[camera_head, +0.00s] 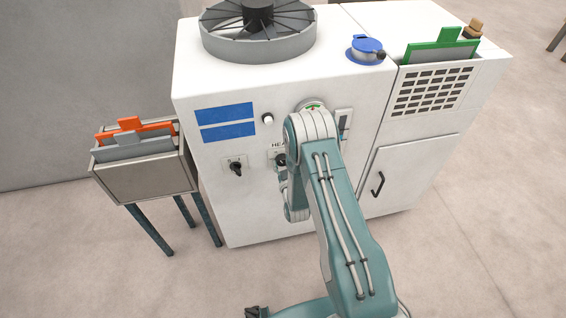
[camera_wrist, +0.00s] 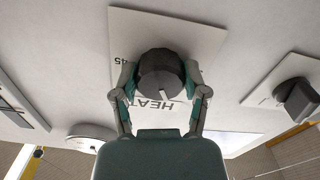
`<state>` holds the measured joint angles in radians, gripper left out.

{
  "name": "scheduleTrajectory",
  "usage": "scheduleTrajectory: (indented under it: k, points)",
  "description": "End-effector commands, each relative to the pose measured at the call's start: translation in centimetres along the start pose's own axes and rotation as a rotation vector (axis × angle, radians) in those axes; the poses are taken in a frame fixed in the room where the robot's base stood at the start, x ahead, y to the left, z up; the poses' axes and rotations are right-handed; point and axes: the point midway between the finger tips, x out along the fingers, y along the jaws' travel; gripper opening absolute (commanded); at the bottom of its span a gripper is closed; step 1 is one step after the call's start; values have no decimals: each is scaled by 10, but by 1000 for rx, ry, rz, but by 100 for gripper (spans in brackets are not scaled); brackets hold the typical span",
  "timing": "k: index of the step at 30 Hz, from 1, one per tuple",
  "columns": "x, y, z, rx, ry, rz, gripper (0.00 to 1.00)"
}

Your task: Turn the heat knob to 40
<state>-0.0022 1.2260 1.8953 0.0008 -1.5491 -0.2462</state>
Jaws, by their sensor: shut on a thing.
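The heat knob (camera_wrist: 162,75) is a dark round knob on a white plate (camera_wrist: 200,35) marked "HEAT", with "45" printed at its left edge in the wrist view. A light pointer line shows on the knob's face, at its lower edge in that view. My gripper (camera_wrist: 161,84) has one finger on each side of the knob and is shut on it. In the head view the knob (camera_head: 281,160) shows partly beside my arm, and most of my gripper is hidden behind the arm. Other scale numbers are hidden or cannot be read.
A second black knob (camera_head: 236,168) sits left of the heat knob; a black knob (camera_wrist: 300,98) also shows at right in the wrist view. A gauge (camera_head: 312,104), a white button (camera_head: 267,119) and a slotted switch (camera_head: 344,124) are close by. A grey bin (camera_head: 145,180) stands left.

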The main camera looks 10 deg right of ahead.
Motion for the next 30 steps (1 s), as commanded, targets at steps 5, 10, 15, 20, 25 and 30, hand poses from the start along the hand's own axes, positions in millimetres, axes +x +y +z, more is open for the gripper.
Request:
scheduleTrajectory:
  k: [5,10,15,20,25,30]
  points:
    - [1,0,-2,60,5,-1,10]
    - [1,0,-2,174,6,-1,10]
    - [2,0,-2,326,6,-2,10]
    - [2,0,-3,479,7,-2,10]
    - [2,0,-3,637,7,-2,10]
    - [2,0,-3,778,8,-2,10]
